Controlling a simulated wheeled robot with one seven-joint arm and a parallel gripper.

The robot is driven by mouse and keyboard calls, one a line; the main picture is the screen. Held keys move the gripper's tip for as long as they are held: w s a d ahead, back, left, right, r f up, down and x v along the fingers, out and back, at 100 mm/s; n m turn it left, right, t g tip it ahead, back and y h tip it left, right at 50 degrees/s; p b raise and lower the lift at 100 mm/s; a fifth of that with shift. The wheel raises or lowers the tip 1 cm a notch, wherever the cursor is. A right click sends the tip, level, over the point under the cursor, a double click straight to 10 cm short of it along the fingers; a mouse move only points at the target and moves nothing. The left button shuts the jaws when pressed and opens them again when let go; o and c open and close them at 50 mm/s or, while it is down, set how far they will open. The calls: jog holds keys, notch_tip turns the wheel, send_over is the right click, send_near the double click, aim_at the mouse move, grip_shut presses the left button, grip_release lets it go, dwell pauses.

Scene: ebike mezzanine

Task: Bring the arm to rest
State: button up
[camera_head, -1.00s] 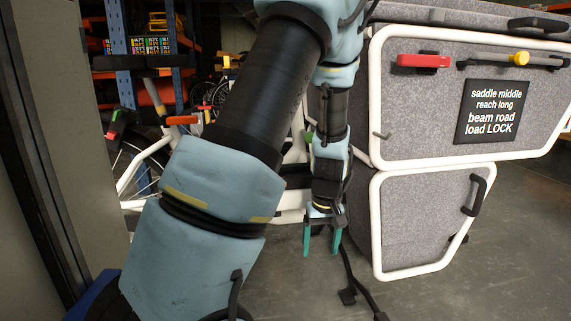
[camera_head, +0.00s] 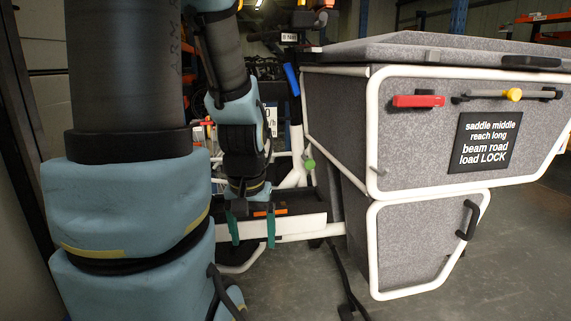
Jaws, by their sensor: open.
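My arm, light blue and black, fills the left part of the head view. My gripper (camera_head: 252,230) hangs at its end with its two green fingers pointing down and spread apart. It is open, and nothing shows between the fingers. The fingers appear in front of a white frame bar (camera_head: 305,226) of the cargo bike; whether they touch it I cannot tell. The upper part of my arm runs out of the picture at the top.
To the right stands the grey box (camera_head: 335,118) of the cargo bike, with a white tube frame, a red handle (camera_head: 418,101), a yellow knob (camera_head: 514,95) and a black label (camera_head: 484,142). A dark cable (camera_head: 343,280) runs down to the floor. Open grey floor (camera_head: 500,285) lies at the lower right.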

notch_tip(320, 180, up, 32)
jog(key=p, duration=3)
jog(key=shift+p, duration=0.3)
